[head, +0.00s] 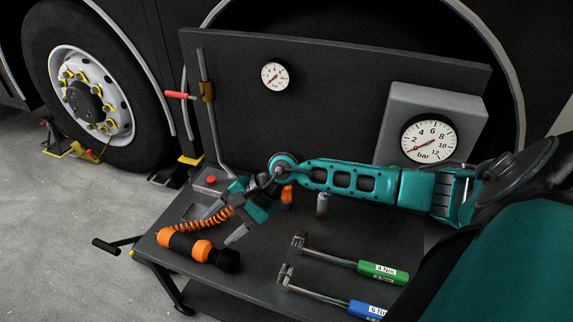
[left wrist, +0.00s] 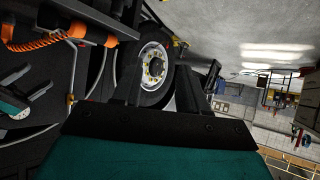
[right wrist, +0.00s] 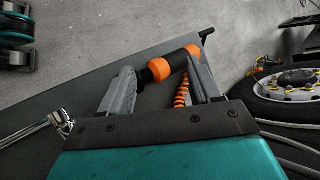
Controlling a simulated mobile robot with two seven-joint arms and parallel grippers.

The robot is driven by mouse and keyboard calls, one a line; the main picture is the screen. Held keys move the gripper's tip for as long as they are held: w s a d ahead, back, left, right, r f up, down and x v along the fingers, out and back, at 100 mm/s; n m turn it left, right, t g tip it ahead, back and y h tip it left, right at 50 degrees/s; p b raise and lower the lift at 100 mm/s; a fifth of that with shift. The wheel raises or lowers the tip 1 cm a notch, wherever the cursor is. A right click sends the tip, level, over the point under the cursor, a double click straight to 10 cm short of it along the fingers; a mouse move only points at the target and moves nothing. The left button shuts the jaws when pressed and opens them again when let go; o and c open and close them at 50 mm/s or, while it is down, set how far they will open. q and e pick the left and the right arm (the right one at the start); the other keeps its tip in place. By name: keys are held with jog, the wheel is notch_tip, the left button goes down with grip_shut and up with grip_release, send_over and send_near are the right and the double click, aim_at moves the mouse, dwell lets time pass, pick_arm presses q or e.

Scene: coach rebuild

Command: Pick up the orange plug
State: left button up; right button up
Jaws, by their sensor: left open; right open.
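The orange plug (head: 195,247), a thick orange cylinder with black bands, lies on its side near the left front corner of the dark bench top. An orange coiled hose (head: 216,220) runs back from it. My right gripper (head: 214,224) is open and empty behind the plug, its fingers pointing toward it. In the right wrist view the plug (right wrist: 186,60) shows beyond and between the fingertips (right wrist: 160,76), apparently apart from them. My left gripper (left wrist: 158,88) is open and empty in the left wrist view. It is not in the head view.
Two torque wrenches, green (head: 382,272) and blue (head: 365,309), lie on the bench (head: 250,290) at right. A gauge panel (head: 335,95) closes the back.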

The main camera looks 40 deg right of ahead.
jog(key=w+d+f+n+h+b, duration=0.25)
jog(key=d+n+h, duration=0.35)
jog(key=d, duration=0.8)
jog(key=n+h+b, duration=0.3)
jog(key=h, duration=0.1)
send_over(287, 195)
jog(key=shift+g, duration=0.4)
jog(key=f, duration=0.4)
jog(key=shift+w+d+f, duration=0.1)
jog(key=shift+d+f, duration=0.1)
jog(key=shift+d, duration=0.15)
jog(key=shift+w+d+f, duration=0.1)
jog(key=shift+w+f, duration=0.1)
jog(key=shift+f, duration=0.3)
jog(key=b+x, duration=0.2)
jog(key=x, duration=0.1)
jog(key=shift+f, duration=0.45)
jog(key=shift+w+f, duration=0.1)
jog(key=shift+f, duration=0.3)
pick_arm(q)
jog(key=shift+h, duration=0.5)
jog(key=f, duration=0.1)
jog(key=d+f, duration=0.1)
jog(key=f, duration=0.1)
jog(key=w+d+f, duration=0.1)
jog(key=f, duration=0.1)
jog(key=shift+d, duration=0.1)
pick_arm(e)
jog(key=shift+c, duration=0.2)
jog(key=c, duration=1.1)
